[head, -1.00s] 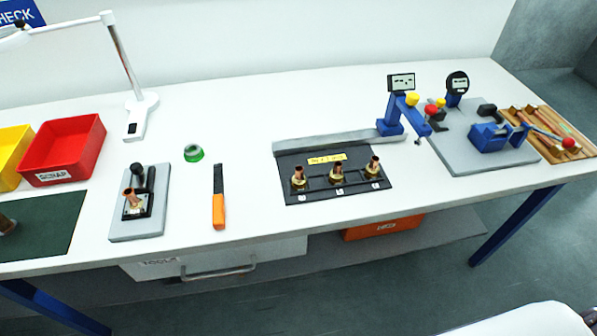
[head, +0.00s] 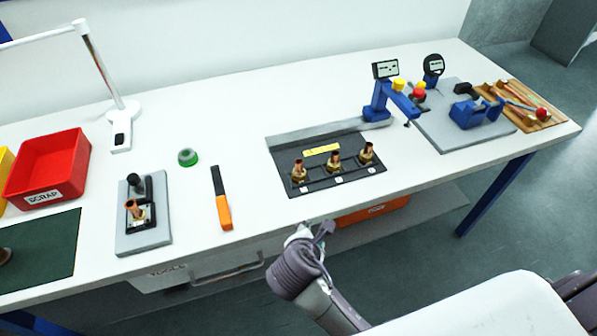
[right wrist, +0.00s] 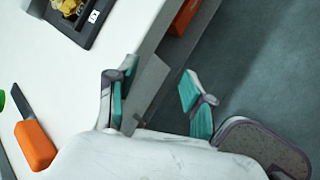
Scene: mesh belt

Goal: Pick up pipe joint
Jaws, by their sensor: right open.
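Three pipe joints of copper and brass stand upright on a black tray (head: 315,184): a left one (head: 299,172), a middle one (head: 334,161) and a right one (head: 367,154). Another pipe joint (head: 133,211) sits in a fixture on a grey plate (head: 158,235). My right gripper (head: 311,228) is at the table's front edge, in front of the tray and apart from it. In the right wrist view its fingers (right wrist: 155,95) are open with nothing between them. Part of a brass joint (right wrist: 68,7) shows at the top there. My left gripper is not in view.
An orange-handled tool (head: 222,205) and a green ring (head: 188,157) lie left of the tray. A red scrap bin (head: 50,165) and a lamp (head: 125,112) stand at the left. A blue gauge stand (head: 378,100) is behind the tray's right end. Bare table lies behind the tray.

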